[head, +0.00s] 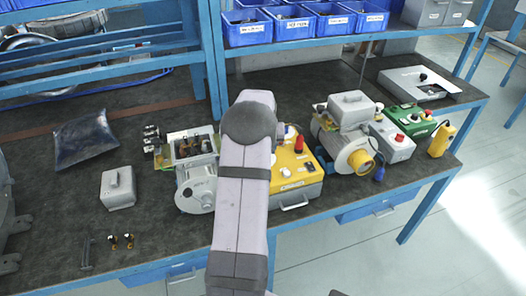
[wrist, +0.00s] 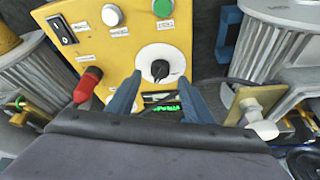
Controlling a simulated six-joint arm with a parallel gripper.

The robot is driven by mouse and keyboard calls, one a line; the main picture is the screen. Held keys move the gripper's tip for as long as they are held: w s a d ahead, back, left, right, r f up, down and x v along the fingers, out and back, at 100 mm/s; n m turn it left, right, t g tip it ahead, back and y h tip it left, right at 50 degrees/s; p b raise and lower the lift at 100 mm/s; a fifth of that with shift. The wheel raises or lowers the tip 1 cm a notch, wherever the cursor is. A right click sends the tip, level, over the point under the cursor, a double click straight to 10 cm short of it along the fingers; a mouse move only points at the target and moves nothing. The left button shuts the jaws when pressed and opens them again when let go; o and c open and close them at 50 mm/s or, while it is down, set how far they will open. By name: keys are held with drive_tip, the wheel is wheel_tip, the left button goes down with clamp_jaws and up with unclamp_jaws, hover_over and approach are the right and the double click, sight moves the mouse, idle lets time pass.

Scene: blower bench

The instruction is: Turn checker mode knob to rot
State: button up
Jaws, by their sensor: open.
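The checker is a yellow box (head: 293,177) on the bench, partly hidden behind my arm in the head view. In the wrist view its yellow panel (wrist: 105,50) faces me. The mode knob (wrist: 159,69) is small and black on a round white dial, with its pointer direction too small to read surely. My gripper (wrist: 160,90) is open, its two blue-grey fingers on either side of the lower dial area, with the knob between and just beyond the tips. I cannot tell whether they touch the panel. My gripper is hidden in the head view.
The panel also holds a black rocker switch (wrist: 62,29), a white button (wrist: 112,14), a green button (wrist: 162,7), a red plug (wrist: 87,84) and a lit green display (wrist: 166,112). Grey motors stand close on both sides, including the left one (head: 197,188) and the right blower (head: 345,140).

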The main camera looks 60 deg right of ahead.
drive_tip(key=shift+p+x, duration=0.6)
drive_tip(key=shift+x, duration=1.35)
drive_tip(key=c, duration=1)
drive_tip(key=shift+c, duration=0.2)
drive_tip(key=shift+w, duration=0.1)
drive_tip(key=shift+f+m+g+b, duration=0.1)
drive_tip(key=shift+m+g+b, duration=0.5)
drive_tip(key=shift+m, duration=0.8)
